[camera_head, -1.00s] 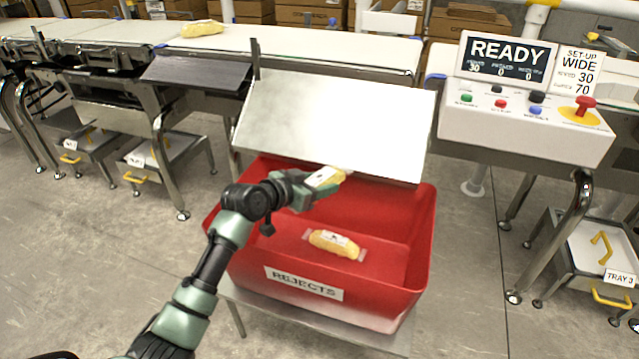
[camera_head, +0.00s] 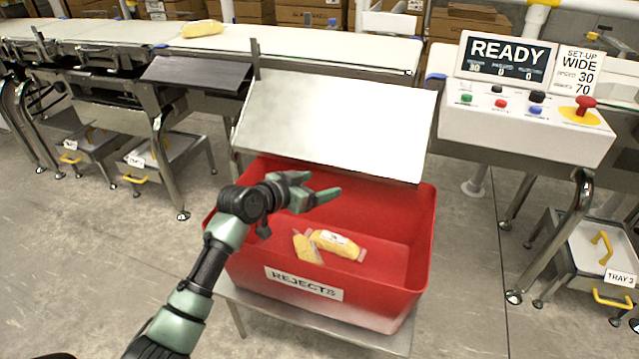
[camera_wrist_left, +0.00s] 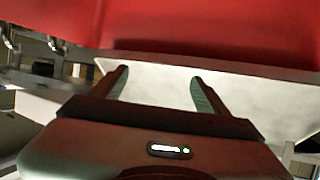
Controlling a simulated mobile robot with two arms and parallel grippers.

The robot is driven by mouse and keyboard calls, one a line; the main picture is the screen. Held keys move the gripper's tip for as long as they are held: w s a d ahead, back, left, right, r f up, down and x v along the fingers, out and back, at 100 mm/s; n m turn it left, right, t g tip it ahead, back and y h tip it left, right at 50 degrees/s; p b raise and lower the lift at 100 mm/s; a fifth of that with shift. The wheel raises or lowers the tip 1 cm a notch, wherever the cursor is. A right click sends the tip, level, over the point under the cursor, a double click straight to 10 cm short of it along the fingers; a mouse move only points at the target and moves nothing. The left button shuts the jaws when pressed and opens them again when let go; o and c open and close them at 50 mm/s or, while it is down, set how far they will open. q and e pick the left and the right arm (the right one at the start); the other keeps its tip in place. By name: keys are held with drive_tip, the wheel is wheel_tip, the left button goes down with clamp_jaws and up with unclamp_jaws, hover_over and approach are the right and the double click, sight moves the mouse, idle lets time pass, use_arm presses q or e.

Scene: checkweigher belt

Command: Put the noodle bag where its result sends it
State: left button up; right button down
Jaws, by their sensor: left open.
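Two yellow noodle bags lie side by side inside the red bin labelled REJECTS (camera_head: 425,240). One bag (camera_head: 338,245) lies toward the middle and the other bag (camera_head: 307,249) lies against its left end, tilted. My left gripper (camera_head: 325,186) is open and empty above the bin, higher than the bags. In the left wrist view its two fingers (camera_wrist_left: 158,88) stand apart with nothing between them, with the red bin wall (camera_wrist_left: 200,25) beyond. A third noodle bag (camera_head: 202,28) lies on the white belt at the back left. My right gripper is not in view.
A sloping metal chute (camera_head: 335,120) leads down to the bin. The control panel (camera_head: 525,125) at right has a READY display (camera_head: 507,52) and a SET-UP card reading WIDE 30 70. Labelled trays, such as TRAY 3 (camera_head: 595,250), sit low under the belts.

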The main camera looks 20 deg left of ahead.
use_arm(q)
drive_tip(key=p+v, duration=0.1)
drive_tip(key=v, duration=0.6)
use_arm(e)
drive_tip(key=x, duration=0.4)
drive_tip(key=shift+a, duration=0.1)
use_arm(q)
drive_tip(key=shift+w, duration=0.1)
